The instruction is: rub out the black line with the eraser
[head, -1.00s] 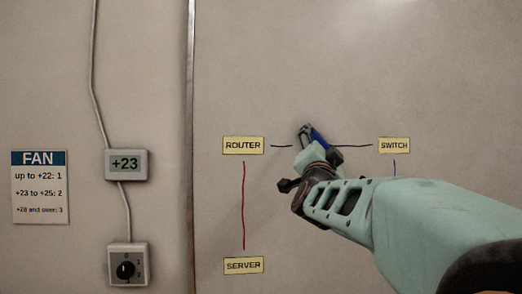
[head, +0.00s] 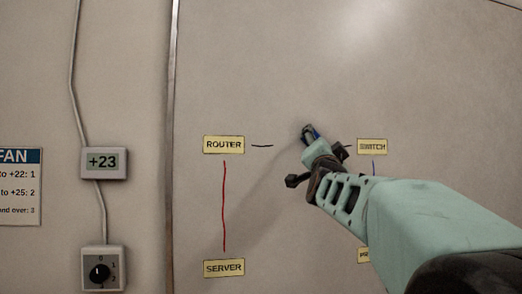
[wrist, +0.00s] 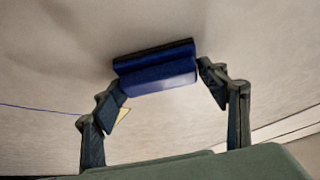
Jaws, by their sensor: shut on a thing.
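The whiteboard fills most of the head view. A short piece of the black line (head: 262,146) shows just right of the ROUTER label (head: 224,145). From there to my gripper the board is bare. My gripper (head: 311,137) is at the board between ROUTER and the SWITCH label (head: 372,146), shut on the blue eraser (wrist: 157,74). In the wrist view the eraser sits between the two fingers with its dark face toward the board; contact looks likely but is hard to tell.
A red line (head: 224,205) runs from ROUTER down to the SERVER label (head: 224,268). A blue line (head: 373,168) runs down from SWITCH, partly behind my arm. Left of the board's edge are a +23 display (head: 103,162) and a dial (head: 100,271). The upper board is clear.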

